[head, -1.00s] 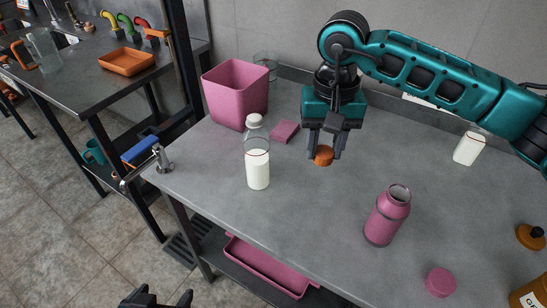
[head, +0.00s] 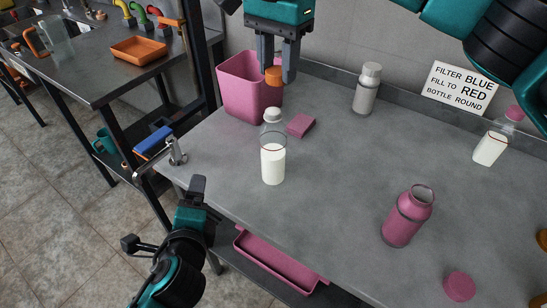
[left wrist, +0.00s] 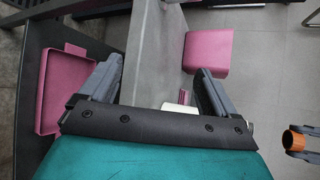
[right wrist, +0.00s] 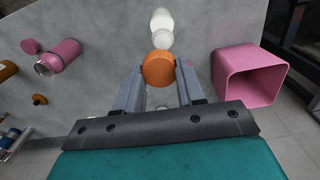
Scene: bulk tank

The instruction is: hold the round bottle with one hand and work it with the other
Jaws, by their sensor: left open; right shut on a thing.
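The round bottle (head: 272,165) stands upright on the grey table, clear with white liquid, a white top and a dark red line round it. It also shows in the right wrist view (right wrist: 161,22). My right gripper (head: 275,72) is shut on a small orange cap (head: 273,76) and holds it in the air, apart from the bottle and in front of the pink bin in the picture. The orange cap also shows in the right wrist view (right wrist: 158,68). My left gripper (head: 193,195) is open and empty at the table's near left edge, to the lower left of the bottle.
A pink bin (head: 238,100) and pink block (head: 301,125) are behind the bottle. A grey bottle (head: 365,92), a sign (head: 458,88) and a pink-capped bottle (head: 490,148) stand farther back. An open pink bottle (head: 407,217) and pink lid (head: 459,286) are right. The middle table is clear.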

